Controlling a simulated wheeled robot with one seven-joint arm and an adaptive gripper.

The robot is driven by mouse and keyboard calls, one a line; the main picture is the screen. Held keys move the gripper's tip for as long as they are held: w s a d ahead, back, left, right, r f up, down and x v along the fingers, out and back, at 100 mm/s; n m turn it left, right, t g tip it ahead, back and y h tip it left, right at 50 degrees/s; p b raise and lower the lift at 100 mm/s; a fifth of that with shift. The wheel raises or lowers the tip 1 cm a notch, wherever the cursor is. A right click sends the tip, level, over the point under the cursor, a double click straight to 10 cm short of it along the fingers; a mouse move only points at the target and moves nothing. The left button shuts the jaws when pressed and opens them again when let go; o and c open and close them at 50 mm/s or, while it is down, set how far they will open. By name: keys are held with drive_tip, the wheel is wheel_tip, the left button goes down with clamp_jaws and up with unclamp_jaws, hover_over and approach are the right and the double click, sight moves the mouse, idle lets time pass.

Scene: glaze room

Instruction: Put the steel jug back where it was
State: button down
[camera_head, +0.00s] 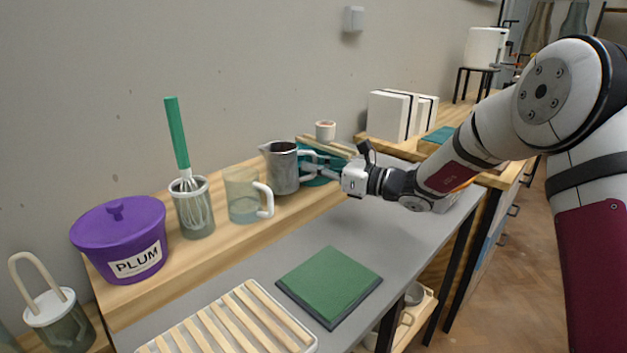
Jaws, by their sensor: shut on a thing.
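The steel jug (281,167) is a shiny metal jug with its spout to the left and its handle to the right. It is upright over the wooden shelf (223,248) along the wall, to the right of a clear glass mug. My gripper (314,168) reaches in from the right and is shut on the jug's handle side. I cannot tell whether the jug's base touches the shelf. A teal round thing (325,179) shows behind my gripper and is partly hidden by it.
On the shelf stand a purple PLUM pot (117,240), a whisk in a glass jar (195,208) and the glass mug (243,195), close left of the jug. A green mat (329,284) and a slatted rack (231,325) lie on the grey counter.

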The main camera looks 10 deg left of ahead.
sight(313, 177)
drive_tip(key=shift+f, duration=1.3)
drive_tip(key=shift+f+b, duration=0.1)
drive_tip(key=shift+b, duration=0.2)
drive_tip(key=c, duration=2)
unclamp_jaws()
drive_tip(key=shift+f, duration=0.1)
drive_tip(key=shift+r, duration=0.25)
drive_tip(key=p+v, duration=0.2)
drive_tip(key=v, duration=1)
drive_tip(key=shift+s+f, duration=0.1)
